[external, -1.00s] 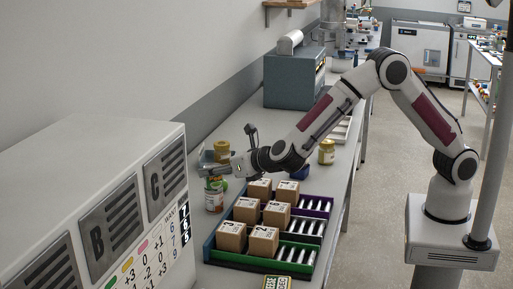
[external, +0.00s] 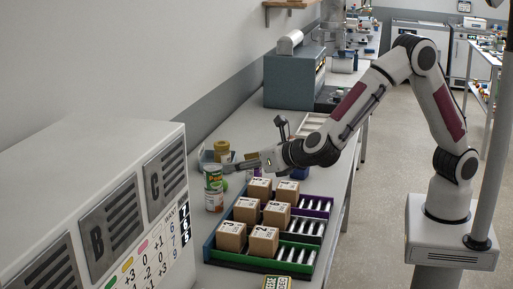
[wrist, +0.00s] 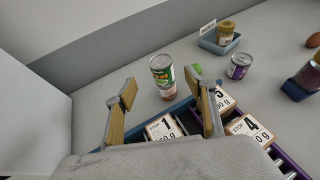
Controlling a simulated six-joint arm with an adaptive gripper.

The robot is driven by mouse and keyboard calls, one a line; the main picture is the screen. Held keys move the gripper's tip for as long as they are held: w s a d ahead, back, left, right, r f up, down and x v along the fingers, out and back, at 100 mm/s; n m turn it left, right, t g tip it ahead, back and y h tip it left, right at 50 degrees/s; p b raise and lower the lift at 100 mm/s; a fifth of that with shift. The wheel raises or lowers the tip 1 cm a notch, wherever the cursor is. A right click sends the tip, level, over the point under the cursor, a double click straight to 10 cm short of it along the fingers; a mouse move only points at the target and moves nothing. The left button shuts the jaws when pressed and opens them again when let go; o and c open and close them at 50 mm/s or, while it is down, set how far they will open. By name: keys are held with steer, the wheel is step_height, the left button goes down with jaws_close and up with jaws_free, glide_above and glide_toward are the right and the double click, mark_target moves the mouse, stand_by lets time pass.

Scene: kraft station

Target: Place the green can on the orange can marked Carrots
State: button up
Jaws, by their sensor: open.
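The Carrots marking is too small to read. My gripper (external: 236,165) is just right of the green can in the external view.
Crates (external: 212,255) with several cardboard boxes and silver cylinders lie in front of the stack. A jar (wrist: 228,32) stands in a blue-grey tray (wrist: 207,43) behind. A purple-labelled can (wrist: 239,66) and a green round thing (wrist: 197,69) are near the stack.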

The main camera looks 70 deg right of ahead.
steer(key=shift+s+a+r, duration=0.2)
steer(key=shift+s+r, duration=0.1)
steer(key=shift+s, duration=0.3)
steer(key=shift+r, duration=0.1)
stand_by(0.4)
step_height(320, 180, up, 8)
steer(key=n+t+y, duration=0.1)
steer(key=n+y, duration=0.4)
steer(key=n, duration=0.4)
steer(key=s+d+r+n+g+y, duration=0.1)
steer(key=s+d+r+n+y, duration=0.3)
steer(key=s+n, duration=0.5)
steer(key=s+d+f+n+g+h, duration=0.1)
steer(key=s+d+f+n+g, duration=0.1)
steer(key=s+d+n, duration=0.3)
steer(key=s+d+f+n+g+h, duration=0.1)
steer(key=s+d+f+n+g, duration=0.1)
steer(key=s+d+n, duration=0.4)
steer(key=s+d+f+n+g+h, duration=0.2)
steer(key=s+d+f+n, duration=0.2)
steer(key=s+n, duration=0.7)
steer(key=s+d, duration=0.2)
steer(key=s, duration=0.4)
steer(key=shift+f+n+g, duration=0.2)
steer(key=shift+n+g, duration=0.1)
steer(key=shift+g, duration=0.1)
